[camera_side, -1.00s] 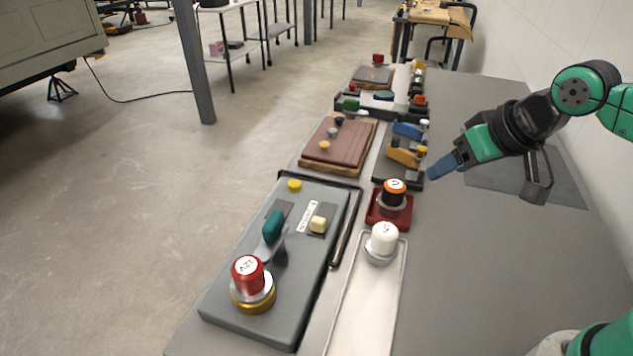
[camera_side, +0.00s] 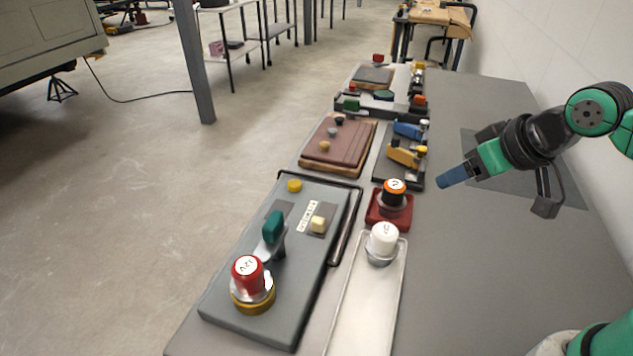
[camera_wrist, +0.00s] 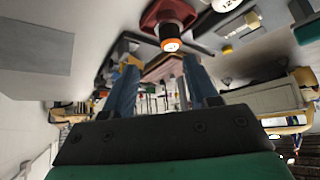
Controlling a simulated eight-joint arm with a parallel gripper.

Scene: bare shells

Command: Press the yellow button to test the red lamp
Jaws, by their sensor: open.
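A grey panel (camera_side: 225,310) lies at the front left of the table in the side view. A red lamp (camera_side: 247,274) marked 12V stands in a metal and gold socket at its near end. A round yellow button (camera_side: 294,186) is at its far end, and a pale yellow block-like button (camera_side: 318,224) sits on a dark plate nearer the middle. A green-handled lever (camera_side: 273,226) stands between them and the lamp. My gripper (camera_side: 440,183) is above the table, right of the panel and apart from it. Its blue fingers are spread and empty in the wrist view (camera_wrist: 164,78).
An orange-and-black lamp (camera_side: 394,191) on a dark red base and a white lamp (camera_side: 383,238) on a pale tray (camera_side: 362,315) stand between my gripper and the panel. Wooden boards (camera_side: 340,145) and a blue-and-yellow switch unit (camera_side: 405,153) are beyond.

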